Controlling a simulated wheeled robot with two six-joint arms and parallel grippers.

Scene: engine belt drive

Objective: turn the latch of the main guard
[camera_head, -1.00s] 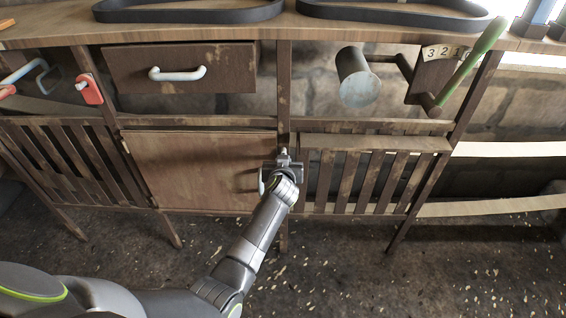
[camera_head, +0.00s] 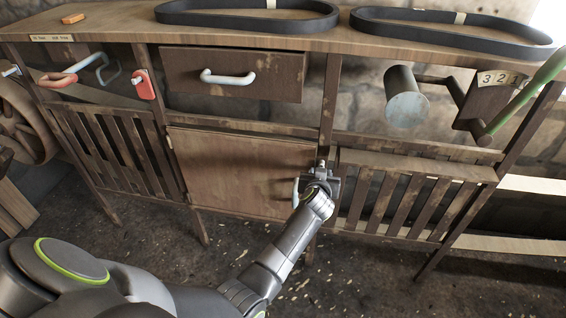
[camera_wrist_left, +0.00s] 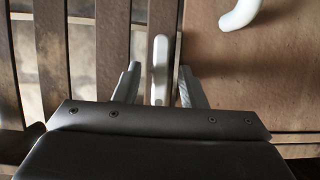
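The latch (camera_wrist_left: 160,70) is a narrow pale grey bar on the wooden post, upright in the left wrist view. My left gripper (camera_wrist_left: 159,76) is open, with one finger on each side of the bar and a gap visible on both sides. In the head view my left gripper (camera_head: 321,178) is at the post between the plain wooden door (camera_head: 240,172) and the right slatted panel (camera_head: 405,200). The gripper mostly hides the latch there. Which panel is the main guard I cannot tell. My right gripper is not in view.
A white door handle (camera_wrist_left: 240,14) is close beside the gripper. Above are a drawer (camera_head: 232,75), a grey cylinder (camera_head: 406,97) and a green-handled lever (camera_head: 530,92). Black belts (camera_head: 246,16) lie on the bench top. A red tag-like part (camera_head: 144,84) is at the left.

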